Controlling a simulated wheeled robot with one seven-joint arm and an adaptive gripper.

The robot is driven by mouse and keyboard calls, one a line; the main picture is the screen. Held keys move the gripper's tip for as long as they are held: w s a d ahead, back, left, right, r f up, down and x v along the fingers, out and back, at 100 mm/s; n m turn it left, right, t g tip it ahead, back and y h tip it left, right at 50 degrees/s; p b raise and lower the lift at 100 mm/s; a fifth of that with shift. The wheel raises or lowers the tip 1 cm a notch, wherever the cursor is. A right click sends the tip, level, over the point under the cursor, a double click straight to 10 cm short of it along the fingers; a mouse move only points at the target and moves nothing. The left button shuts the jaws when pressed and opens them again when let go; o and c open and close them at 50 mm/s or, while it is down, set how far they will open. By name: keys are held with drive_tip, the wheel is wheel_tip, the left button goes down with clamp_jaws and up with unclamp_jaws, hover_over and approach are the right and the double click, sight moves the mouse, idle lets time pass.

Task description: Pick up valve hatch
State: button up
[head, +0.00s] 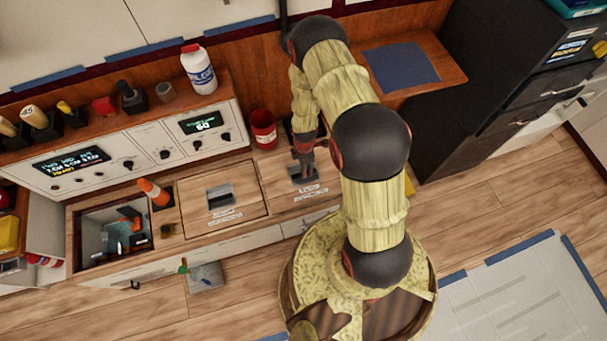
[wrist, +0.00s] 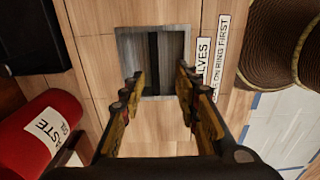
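The valve hatch (head: 277,180) is a wooden panel set in the low counter, with a grey recessed pull and a white label. In the wrist view the hatch (wrist: 105,35) lies flat, its label reading "VALVES" and "ON RING FIRST". Its square metal recess has a dark bar (wrist: 153,62) across the middle. My gripper (wrist: 157,80) is open, its two yellow-and-black fingers apart over the near part of the recess, one to either side of the bar. Whether the fingertips touch the hatch I cannot tell. In the head view my gripper (head: 303,160) partly hides the recess.
A second closed hatch (head: 196,208) is left of it, then an open compartment (head: 88,258) with items inside. An orange cone-shaped thing (head: 154,192) stands between. A red waste bin (head: 264,128) stands close behind my gripper. A control panel and shelf with a white bottle (head: 199,70) are behind.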

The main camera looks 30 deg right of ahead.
drive_tip(key=f+b, duration=0.1)
drive_tip(key=f, duration=0.1)
drive_tip(key=f+b, duration=0.1)
drive_tip(key=f, duration=0.2)
drive_tip(key=w+f, duration=0.1)
drive_tip(key=f, duration=0.1)
drive_tip(key=shift+f+b, duration=0.2)
drive_tip(key=shift+b, duration=0.2)
drive_tip(key=shift+s, duration=0.1)
drive_tip(key=c, duration=0.8)
clamp_jaws()
drive_tip(key=shift+d+r, duration=0.1)
